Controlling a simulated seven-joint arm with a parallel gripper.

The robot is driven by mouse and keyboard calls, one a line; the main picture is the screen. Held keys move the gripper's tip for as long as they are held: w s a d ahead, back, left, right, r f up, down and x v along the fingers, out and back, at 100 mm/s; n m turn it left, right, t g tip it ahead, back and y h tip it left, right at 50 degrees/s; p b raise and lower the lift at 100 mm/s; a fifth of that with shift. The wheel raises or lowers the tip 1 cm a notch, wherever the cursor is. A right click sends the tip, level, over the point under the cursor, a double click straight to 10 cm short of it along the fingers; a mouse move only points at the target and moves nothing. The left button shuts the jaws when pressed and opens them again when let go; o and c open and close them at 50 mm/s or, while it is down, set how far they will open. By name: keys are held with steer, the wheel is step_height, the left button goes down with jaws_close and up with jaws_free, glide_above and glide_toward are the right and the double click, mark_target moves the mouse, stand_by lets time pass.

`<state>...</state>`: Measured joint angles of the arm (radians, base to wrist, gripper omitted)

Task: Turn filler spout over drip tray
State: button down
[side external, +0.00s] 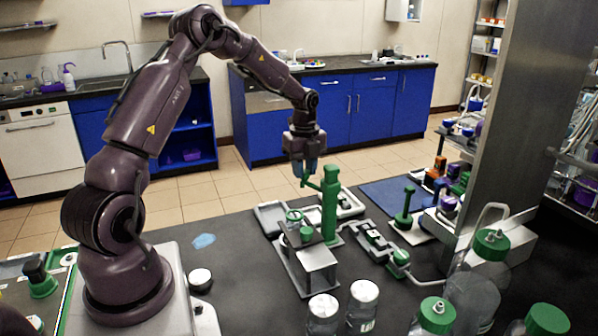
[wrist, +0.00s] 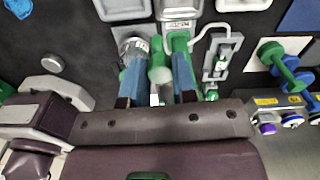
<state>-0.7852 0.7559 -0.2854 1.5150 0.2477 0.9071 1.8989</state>
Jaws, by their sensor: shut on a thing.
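The green filler (side external: 330,205) stands upright on the bench, with a short green spout arm (side external: 312,184) reaching left from near its top. My gripper (side external: 305,178) points down with its blue fingers on the outer end of that arm. In the wrist view, the fingers (wrist: 159,82) are on either side of a green part of the filler (wrist: 160,62) and hide some of it. A grey drip tray (side external: 268,219) lies left of and behind the column. A pale tray (side external: 351,204) lies to its right. Which tray lies directly under the spout is unclear.
A metal stand (side external: 307,268) with green parts is in front of the filler. Clear jars (side external: 363,303) stand at the front. A valve and pipe assembly (side external: 374,238) and a green upright tool (side external: 405,208) are to the right. The bench left of the stand is mostly clear.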

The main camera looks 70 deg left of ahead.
steer(key=shift+w+a+r+m, duration=0.1)
steer(key=shift+w+a+m, duration=0.1)
steer(key=shift+w+m, duration=0.85)
steer(key=shift+w+a+m, duration=0.15)
steer(key=shift+w+m, duration=0.55)
steer(key=shift+m, duration=0.55)
steer(key=c, duration=0.9)
jaws_free()
step_height(320, 180, up, 13)
